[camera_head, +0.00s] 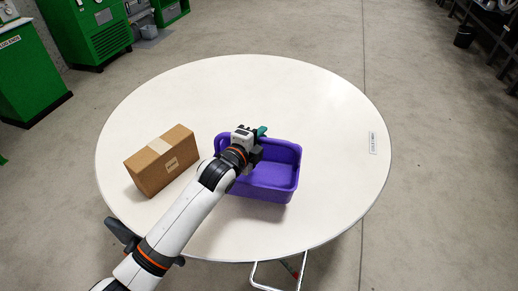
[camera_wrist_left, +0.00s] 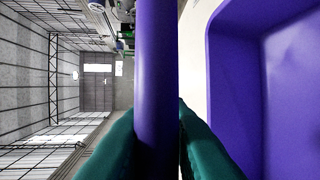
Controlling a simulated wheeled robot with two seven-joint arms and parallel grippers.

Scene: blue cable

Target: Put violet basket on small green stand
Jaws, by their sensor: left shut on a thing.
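The inside of the basket that shows looks empty. I see no small green stand on the table. My right gripper is out of view.
A cardboard box (camera_head: 162,162) stands on the round white table (camera_head: 340,120) left of my left arm. The table's far and right parts are clear except for a small white label (camera_head: 373,143). Large green cabinets (camera_head: 90,30) stand on the floor at the back left.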

